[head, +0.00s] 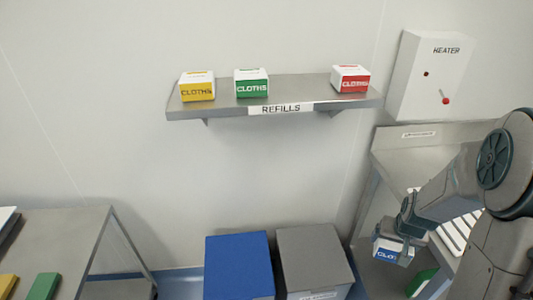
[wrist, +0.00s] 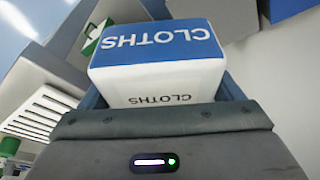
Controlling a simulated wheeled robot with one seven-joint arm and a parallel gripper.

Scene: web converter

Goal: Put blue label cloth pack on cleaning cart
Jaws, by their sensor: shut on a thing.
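The blue label cloth pack (head: 390,250) is a white box with a blue front band reading CLOTHS. It hangs in my gripper (head: 405,232) at the right of the head view, in front of a metal bench. In the wrist view the pack (wrist: 158,60) fills the space between the two fingers, with its blue side and a white side showing. My gripper is shut on it. I cannot make out a cleaning cart for certain in either view.
Yellow (head: 197,87), green (head: 251,83) and red (head: 350,79) cloth packs stand on the REFILLS shelf (head: 300,88). Blue (head: 239,265) and grey (head: 314,262) boxes stand below. A metal bench (head: 400,140) with a slatted rack is at right; a table (head: 70,225) is at left.

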